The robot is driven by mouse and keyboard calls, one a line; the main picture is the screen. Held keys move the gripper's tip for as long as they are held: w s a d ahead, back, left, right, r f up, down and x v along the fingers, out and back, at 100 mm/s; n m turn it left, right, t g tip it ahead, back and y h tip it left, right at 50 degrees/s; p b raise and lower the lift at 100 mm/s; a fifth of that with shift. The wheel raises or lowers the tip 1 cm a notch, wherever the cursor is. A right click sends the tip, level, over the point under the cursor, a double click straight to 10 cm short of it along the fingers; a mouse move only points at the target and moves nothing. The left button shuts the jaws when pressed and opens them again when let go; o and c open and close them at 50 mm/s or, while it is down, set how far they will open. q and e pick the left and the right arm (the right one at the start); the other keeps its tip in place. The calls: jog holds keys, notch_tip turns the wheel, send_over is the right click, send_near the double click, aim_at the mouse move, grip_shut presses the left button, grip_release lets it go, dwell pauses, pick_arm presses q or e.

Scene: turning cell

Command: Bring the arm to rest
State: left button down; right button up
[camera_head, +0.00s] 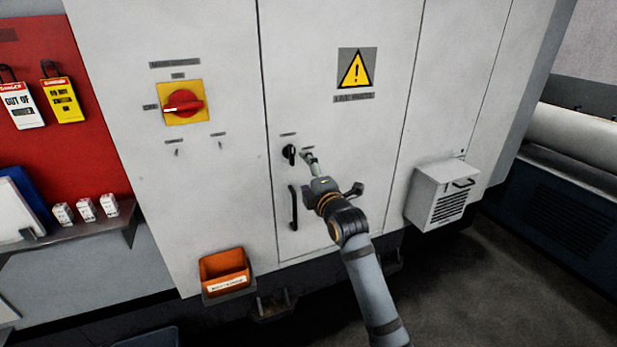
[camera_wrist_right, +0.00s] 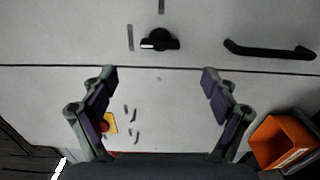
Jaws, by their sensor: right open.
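My right gripper (camera_head: 309,158) is in front of the white cabinet door (camera_head: 345,130), close to a small black door knob (camera_head: 289,152). In the wrist view the right gripper (camera_wrist_right: 159,75) is open, its two fingers wide apart with nothing between them but the cabinet face behind. The black knob (camera_wrist_right: 159,40) shows beyond the fingertips, apart from them. A black bar handle (camera_wrist_right: 268,49) is off to the right there; it also shows below the knob in the head view (camera_head: 293,207). My left gripper is not in view.
A red rotary switch on a yellow plate (camera_head: 183,104) is on the left panel. An orange bin (camera_head: 225,271) hangs low on the cabinet. A vented white box (camera_head: 442,196) juts out at right. A shelf (camera_head: 75,228) with small white items is at left. Open floor lies at lower right.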

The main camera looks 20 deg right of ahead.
jog(key=shift+s, duration=1.05)
notch_tip(320, 180, down, 30)
jog(key=s+d+m+g, duration=0.2)
jog(key=m+g, duration=0.3)
jog(key=m, duration=0.1)
jog(key=s+d+f+m+g+h, duration=0.15)
jog(key=s+f, duration=0.35)
jog(key=f, duration=0.5)
jog(key=s+f+m+g+y, duration=0.1)
jog(key=s+f+m+g, duration=0.2)
jog(key=s+f, duration=0.45)
jog(key=s+d+f+m+g, duration=0.1)
jog(key=s+f+m+g, duration=0.25)
jog(key=s+f, duration=1.2)
jog(key=s+f+m+g, duration=0.2)
jog(key=s+f, duration=0.2)
jog(key=s, duration=0.8)
jog(key=s+f+m+g, duration=0.1)
jog(key=s+f, duration=0.4)
jog(key=s, duration=0.7)
jog(key=shift+d+m+g+h, duration=0.4)
jog(key=shift+m+h, duration=0.05)
jog(key=shift+m, duration=0.25)
